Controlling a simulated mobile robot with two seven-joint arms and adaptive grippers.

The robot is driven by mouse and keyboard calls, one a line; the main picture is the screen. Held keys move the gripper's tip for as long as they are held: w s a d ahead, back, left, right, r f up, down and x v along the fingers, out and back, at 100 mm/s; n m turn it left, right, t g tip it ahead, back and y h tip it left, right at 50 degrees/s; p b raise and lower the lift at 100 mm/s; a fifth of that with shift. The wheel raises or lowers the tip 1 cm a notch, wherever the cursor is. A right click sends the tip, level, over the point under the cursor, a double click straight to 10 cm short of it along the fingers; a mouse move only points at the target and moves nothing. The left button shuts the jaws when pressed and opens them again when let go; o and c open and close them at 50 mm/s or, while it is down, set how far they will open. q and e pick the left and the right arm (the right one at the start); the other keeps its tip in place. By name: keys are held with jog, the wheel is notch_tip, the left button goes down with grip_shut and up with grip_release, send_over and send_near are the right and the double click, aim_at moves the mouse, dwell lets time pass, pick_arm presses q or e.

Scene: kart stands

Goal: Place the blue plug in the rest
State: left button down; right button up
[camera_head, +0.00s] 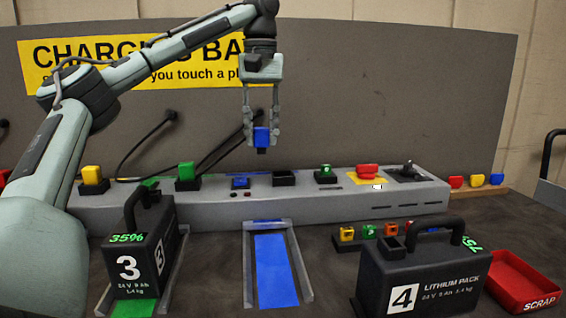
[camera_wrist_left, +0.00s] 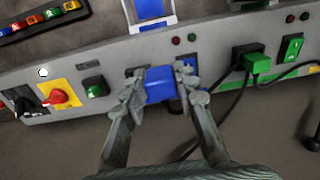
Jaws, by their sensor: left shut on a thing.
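The blue plug (camera_head: 261,138) is held between the fingertips of my left gripper (camera_head: 261,132), which hangs pointing down above the grey console (camera_head: 340,198). In the left wrist view the plug (camera_wrist_left: 160,84) sits between the two shut fingers. An empty black holder (camera_head: 284,178), which looks like the rest, is on the console top, below and slightly right of the plug. Left of it is a blue-marked socket (camera_head: 240,183). In the left wrist view the gripper and plug partly cover this area. My right gripper is not in view.
A green button (camera_head: 326,172), red knob (camera_head: 367,171) and black lever (camera_head: 407,171) are right. Battery packs 3 (camera_head: 140,255) and 4 (camera_head: 420,278) flank an empty blue bay (camera_head: 275,270).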

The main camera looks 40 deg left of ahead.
pick_arm(q)
jog(key=w+f, duration=0.1)
jog(key=w, duration=0.1)
jog(key=w+f, duration=0.1)
jog(key=w, duration=0.1)
jog(key=w+f, duration=0.2)
jog(key=w, duration=0.1)
jog(key=shift+a+f, duration=0.1)
jog(key=shift+a, duration=0.15)
jog(key=shift+f, duration=1.95)
jog(key=shift+f, duration=0.2)
jog(key=c, duration=1.2)
grip_release()
jog(key=shift+r, duration=0.1)
notch_tip(320, 180, up, 12)
jog(key=shift+d+r, duration=0.1)
jog(key=shift+r, duration=0.05)
